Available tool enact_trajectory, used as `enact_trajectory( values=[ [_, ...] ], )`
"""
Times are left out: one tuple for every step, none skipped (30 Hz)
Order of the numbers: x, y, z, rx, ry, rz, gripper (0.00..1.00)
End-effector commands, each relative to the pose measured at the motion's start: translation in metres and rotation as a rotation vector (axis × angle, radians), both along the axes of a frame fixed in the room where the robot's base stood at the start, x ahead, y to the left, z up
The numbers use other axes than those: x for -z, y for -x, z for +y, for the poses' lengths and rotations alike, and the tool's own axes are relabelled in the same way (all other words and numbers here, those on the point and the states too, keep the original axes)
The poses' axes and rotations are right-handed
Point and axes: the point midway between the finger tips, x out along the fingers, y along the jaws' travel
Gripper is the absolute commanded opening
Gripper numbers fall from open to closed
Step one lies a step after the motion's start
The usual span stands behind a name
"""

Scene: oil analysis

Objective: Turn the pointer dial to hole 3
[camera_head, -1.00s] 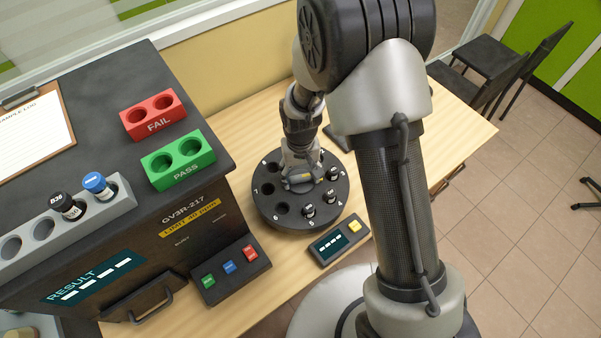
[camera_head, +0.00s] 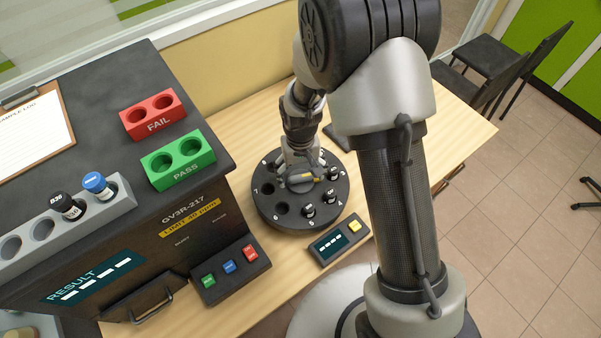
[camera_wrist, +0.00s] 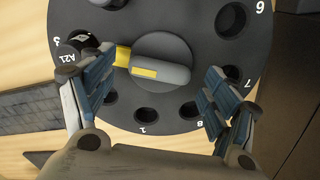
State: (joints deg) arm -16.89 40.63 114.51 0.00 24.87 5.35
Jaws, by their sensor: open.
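The pointer dial (camera_wrist: 163,62) is a grey rounded knob with a yellow tip and yellow stripe, at the centre of a dark round carousel (camera_head: 285,223). In the wrist view the yellow tip points left, toward the hole by the label 3, where a dark vial marked A21 (camera_wrist: 72,56) sits. My gripper (camera_wrist: 155,82) is open, with its blue-grey fingers on either side of the knob and visible gaps to it. The left finger partly covers the rim near hole 3. In the head view my gripper (camera_head: 299,178) is over the carousel centre.
Several vials stand in the carousel. A small display with a yellow button (camera_head: 340,243) is in front of it. To the left stand the analyser (camera_head: 150,235), red FAIL rack (camera_head: 153,116), green PASS rack (camera_head: 178,160) and grey vial rack (camera_head: 35,228). Bare table (camera_head: 245,118) lies behind the carousel.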

Motion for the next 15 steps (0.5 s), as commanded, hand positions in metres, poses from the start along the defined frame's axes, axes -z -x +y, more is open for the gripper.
enact_trajectory(
  values=[
    [-0.008,-0.001,0.000,0.000,-0.001,-0.004,0.80],
    [-0.013,-0.001,0.000,0.000,-0.001,-0.004,0.80],
    [-0.021,-0.002,0.001,0.000,-0.002,-0.006,0.80],
    [-0.027,-0.001,0.000,0.000,-0.001,-0.005,0.80],
    [-0.034,-0.002,0.001,0.000,-0.002,-0.007,0.80],
    [-0.043,-0.002,0.000,0.000,-0.002,-0.006,0.80],
    [-0.050,-0.002,0.001,0.000,-0.002,-0.007,0.80],
    [-0.056,-0.001,0.000,0.000,-0.002,-0.006,0.80],
    [-0.065,-0.001,0.000,0.000,-0.002,-0.006,0.80],
    [-0.071,-0.001,0.000,0.000,-0.002,-0.006,0.80],
    [-0.077,-0.001,0.000,0.000,-0.002,-0.006,0.80],
    [-0.084,-0.001,0.000,0.000,-0.001,-0.005,0.80],
    [-0.089,-0.001,0.000,0.000,-0.001,-0.005,0.80],
    [-0.093,-0.001,0.000,0.000,-0.001,-0.004,0.80],
    [-0.099,-0.001,0.000,0.000,-0.001,-0.004,0.80]
  ],
)
